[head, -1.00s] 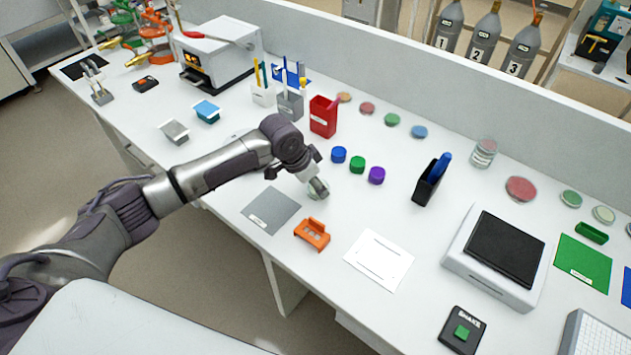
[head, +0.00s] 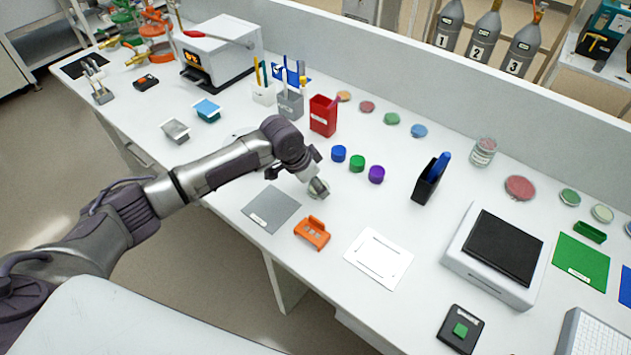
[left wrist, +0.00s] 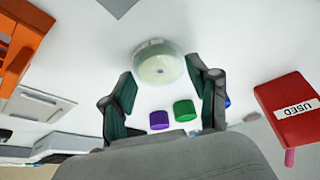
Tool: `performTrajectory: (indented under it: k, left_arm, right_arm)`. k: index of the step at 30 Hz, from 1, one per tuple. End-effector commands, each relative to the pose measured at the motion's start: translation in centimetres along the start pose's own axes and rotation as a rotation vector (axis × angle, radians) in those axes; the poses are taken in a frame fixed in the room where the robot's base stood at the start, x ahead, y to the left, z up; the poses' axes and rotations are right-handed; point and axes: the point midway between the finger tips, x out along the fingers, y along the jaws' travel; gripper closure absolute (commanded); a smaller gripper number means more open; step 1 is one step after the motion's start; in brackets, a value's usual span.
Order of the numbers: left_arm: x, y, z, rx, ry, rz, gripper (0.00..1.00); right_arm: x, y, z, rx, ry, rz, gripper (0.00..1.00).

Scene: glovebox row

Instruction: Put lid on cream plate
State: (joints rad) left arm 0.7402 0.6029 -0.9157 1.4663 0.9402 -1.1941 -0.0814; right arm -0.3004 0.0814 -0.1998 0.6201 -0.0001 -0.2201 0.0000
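A round, pale cream dish with a translucent rim (left wrist: 158,68) sits on the white bench in the left wrist view. I cannot tell whether the rim is a lid or the plate itself. My left gripper (left wrist: 162,76) is open, with one finger to each side of the dish and nothing clearly clamped. In the head view my left gripper (head: 317,184) is low over the bench and hides most of the dish. A pale round item (head: 234,137) is partly hidden behind my left arm; I cannot tell what it is. My right gripper is not in view.
Blue (head: 339,153), green (head: 357,163) and purple (head: 376,174) caps stand behind the gripper. A grey mat (head: 271,209) and an orange holder (head: 312,233) lie in front. A red bin (head: 323,116) stands farther back. Several coloured dishes line the rear wall.

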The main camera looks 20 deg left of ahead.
Motion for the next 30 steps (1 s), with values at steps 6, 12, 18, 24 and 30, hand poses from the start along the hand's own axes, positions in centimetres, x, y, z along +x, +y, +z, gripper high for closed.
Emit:
performTrajectory:
  k: [6,12,18,24,30]
  left_arm:
    - [0.0,0.0,0.0,0.000,0.000,0.000,0.15]
    - [0.0,0.0,0.0,0.000,0.000,0.000,0.15]
    - [-1.6,-0.1,-0.1,0.002,0.002,-0.001,0.15]
    - [-5.8,-0.1,-0.1,0.003,0.003,-0.003,0.15]
    - [-9.7,-0.1,-0.1,0.002,0.002,-0.002,0.15]
  right_arm:
    - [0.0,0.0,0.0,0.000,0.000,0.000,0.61]
    - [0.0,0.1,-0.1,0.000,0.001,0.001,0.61]
    - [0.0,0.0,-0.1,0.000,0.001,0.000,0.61]
    - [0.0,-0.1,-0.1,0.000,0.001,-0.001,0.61]
    - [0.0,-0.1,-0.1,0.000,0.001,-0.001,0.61]
